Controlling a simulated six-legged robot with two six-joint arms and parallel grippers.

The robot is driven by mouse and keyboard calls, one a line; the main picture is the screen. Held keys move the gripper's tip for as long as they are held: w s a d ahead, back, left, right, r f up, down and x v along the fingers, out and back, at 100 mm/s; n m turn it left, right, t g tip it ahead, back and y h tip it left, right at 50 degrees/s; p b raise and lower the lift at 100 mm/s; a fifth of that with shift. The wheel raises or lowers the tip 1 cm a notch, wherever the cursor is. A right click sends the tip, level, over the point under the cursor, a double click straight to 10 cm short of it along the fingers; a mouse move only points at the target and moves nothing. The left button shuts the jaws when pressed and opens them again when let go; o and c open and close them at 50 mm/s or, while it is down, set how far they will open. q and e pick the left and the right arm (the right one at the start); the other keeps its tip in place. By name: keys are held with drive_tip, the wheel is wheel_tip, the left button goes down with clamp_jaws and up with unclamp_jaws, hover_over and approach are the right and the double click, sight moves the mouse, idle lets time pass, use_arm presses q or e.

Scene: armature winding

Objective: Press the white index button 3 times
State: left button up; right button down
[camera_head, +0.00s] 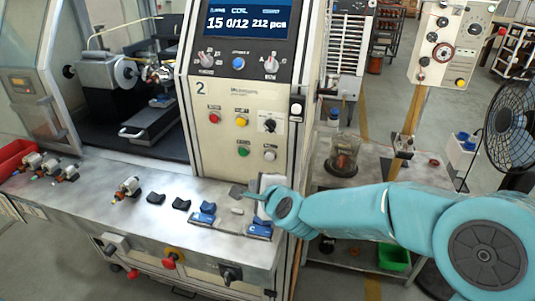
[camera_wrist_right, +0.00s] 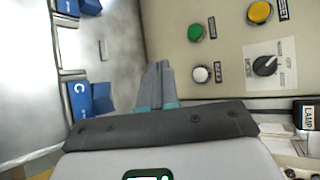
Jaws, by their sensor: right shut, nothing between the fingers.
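The white index button (camera_head: 269,156) is at the lower right of the beige control panel, right of the green button. It also shows in the right wrist view (camera_wrist_right: 200,74), just right of my fingertips. My right gripper (camera_head: 241,193) is shut and empty. In the head view it is over the bench, below and left of the white button and apart from it. Its closed fingers also show in the right wrist view (camera_wrist_right: 158,70). My left gripper is not in view.
The panel also has a green button (camera_head: 243,152), a yellow button (camera_head: 241,121), a red button (camera_head: 215,116) and a black rotary switch (camera_head: 270,125). Blue and dark parts lie on the metal bench (camera_head: 100,196). The display (camera_head: 247,20) reads 15 and 0/12.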

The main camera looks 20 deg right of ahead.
sight(270, 157)
drive_tip(key=w+d, duration=0.1)
drive_tip(key=w, duration=0.1)
drive_tip(key=w+d, duration=0.4)
drive_tip(key=w, duration=0.1)
drive_tip(key=shift+r, duration=0.1)
idle(0.5)
drive_tip(key=shift+w+d, duration=0.1)
idle(1.9)
drive_tip(key=shift+w+d, duration=0.15)
drive_tip(key=shift+w, duration=0.1)
drive_tip(key=shift+w+d, duration=0.3)
drive_tip(key=shift+w, duration=0.05)
idle(1.0)
drive_tip(key=shift+s+a, duration=0.1)
drive_tip(key=shift+s+a+b, duration=0.35)
drive_tip(key=shift+s+a, duration=0.05)
drive_tip(key=shift+s, duration=0.25)
drive_tip(key=shift+w, duration=0.1)
